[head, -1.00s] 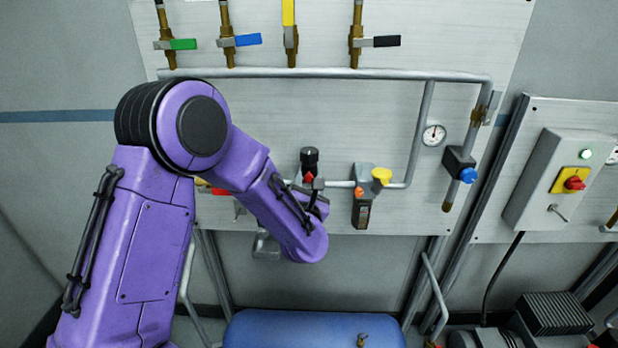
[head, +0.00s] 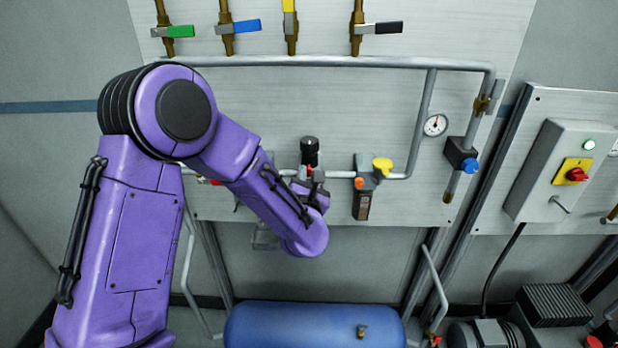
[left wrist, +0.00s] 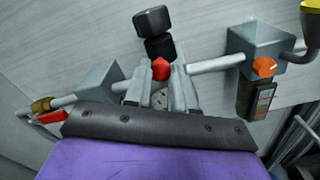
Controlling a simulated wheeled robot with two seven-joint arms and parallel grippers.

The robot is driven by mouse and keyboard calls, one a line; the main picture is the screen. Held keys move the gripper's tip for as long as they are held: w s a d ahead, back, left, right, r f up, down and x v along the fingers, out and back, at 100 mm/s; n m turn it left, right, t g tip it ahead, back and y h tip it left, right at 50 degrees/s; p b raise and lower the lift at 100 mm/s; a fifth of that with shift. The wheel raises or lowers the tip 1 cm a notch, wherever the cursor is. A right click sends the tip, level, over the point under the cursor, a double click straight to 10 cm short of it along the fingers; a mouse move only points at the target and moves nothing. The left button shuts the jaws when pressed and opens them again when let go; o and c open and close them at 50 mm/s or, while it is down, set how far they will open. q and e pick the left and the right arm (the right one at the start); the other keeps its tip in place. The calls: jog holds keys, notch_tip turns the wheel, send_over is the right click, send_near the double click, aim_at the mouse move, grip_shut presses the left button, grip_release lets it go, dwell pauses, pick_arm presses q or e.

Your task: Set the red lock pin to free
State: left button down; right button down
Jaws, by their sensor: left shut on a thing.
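The red lock pin (left wrist: 160,69) sits on the pipe fitting below a black knob (left wrist: 152,20) in the left wrist view. Only a little of the red pin (head: 309,170) shows in the head view, below the same black knob. My left gripper (left wrist: 160,80) is shut on the red lock pin, with one grey finger on each side of it. In the head view my left gripper (head: 315,182) is at the fitting, and my purple wrist hides part of it. My right gripper is not in view.
Coloured valve levers line the panel top. A blue tank (head: 300,328) lies below. A control box (head: 560,170) is at the right.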

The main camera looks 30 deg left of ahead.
pick_arm(q)
jog(key=shift+f, duration=0.1)
jog(key=c, duration=0.9)
grip_release()
jog(key=shift+s+d, duration=0.1)
jog(key=shift+s+d, duration=0.1)
jog(key=shift+s, duration=0.05)
jog(key=b+v, duration=0.3)
jog(key=v, duration=0.7)
jog(key=shift+s+b, duration=0.1)
jog(key=shift+b, duration=0.25)
